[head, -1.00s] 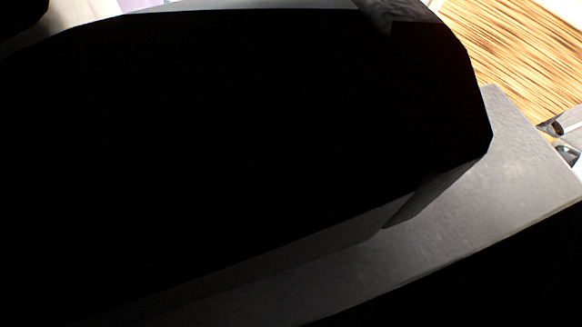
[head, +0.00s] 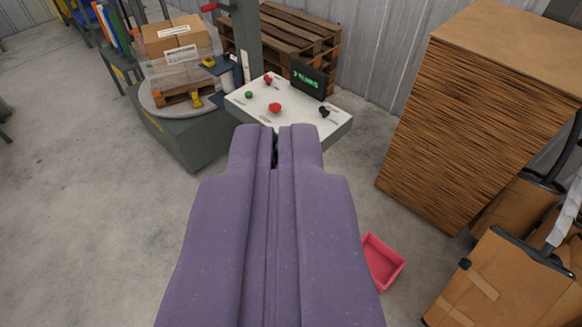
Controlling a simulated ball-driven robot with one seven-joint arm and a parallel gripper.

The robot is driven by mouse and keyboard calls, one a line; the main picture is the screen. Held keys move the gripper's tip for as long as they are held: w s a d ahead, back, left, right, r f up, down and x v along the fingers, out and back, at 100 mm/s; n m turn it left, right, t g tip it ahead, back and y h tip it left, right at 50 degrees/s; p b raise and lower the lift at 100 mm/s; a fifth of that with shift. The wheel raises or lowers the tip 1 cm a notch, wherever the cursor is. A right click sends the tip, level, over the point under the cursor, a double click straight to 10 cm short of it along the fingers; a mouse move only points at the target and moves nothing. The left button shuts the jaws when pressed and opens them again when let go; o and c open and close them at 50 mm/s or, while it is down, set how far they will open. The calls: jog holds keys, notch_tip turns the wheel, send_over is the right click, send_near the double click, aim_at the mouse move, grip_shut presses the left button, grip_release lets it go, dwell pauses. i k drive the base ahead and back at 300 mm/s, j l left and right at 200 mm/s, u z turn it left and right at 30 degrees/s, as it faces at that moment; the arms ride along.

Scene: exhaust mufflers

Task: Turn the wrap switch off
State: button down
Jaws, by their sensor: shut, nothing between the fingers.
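A pale control panel (head: 295,119) stands in front of a grey post in the head view. It carries a large red button (head: 274,107), a green button (head: 249,94), a smaller red control (head: 268,79) and a black switch knob (head: 324,112) at its right. The labels are too small to read, so I cannot tell which control is the wrap switch or how it is set. A black display (head: 308,80) with green characters stands at the panel's back edge. My purple gripper (head: 276,130) is shut and empty, its tips overlapping the panel's near edge in the picture.
A wrapping turntable (head: 160,108) holds a boxed pallet load left of the panel. Wooden pallets (head: 290,32) stand behind. A stack of brown sheets (head: 480,110) is at right, with cartons (head: 500,285) below. A pink bin (head: 383,262) lies on the floor. Left floor (head: 90,210) is clear.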

aim_at(268, 79)
jog(key=l+u, duration=0.25)
jog(key=l, duration=0.6)
jog(key=l+u, duration=0.25)
jog(key=l, duration=0.6)
jog(key=j+z, duration=0.2)
jog(key=j, duration=0.45)
jog(key=i+j+z, duration=0.2)
jog(key=j, duration=0.5)
jog(key=k+j+z, duration=0.2)
jog(key=j, duration=0.45)
jog(key=j+z, duration=0.2)
jog(key=j, duration=0.45)
jog(key=k+j+z, duration=0.2)
jog(key=j, duration=0.45)
jog(key=i+u, duration=0.1)
jog(key=i, duration=0.4)
jog(key=i+u, duration=0.15)
jog(key=i, duration=0.35)
jog(key=i+l+u, duration=0.1)
jog(key=i, duration=0.4)
jog(key=i+l+u, duration=0.15)
jog(key=i, duration=0.35)
jog(key=i+l+u, duration=0.1)
jog(key=i, duration=0.4)
jog(key=i+l+u, duration=0.15)
jog(key=i+l, duration=0.2)
jog(key=i, duration=0.1)
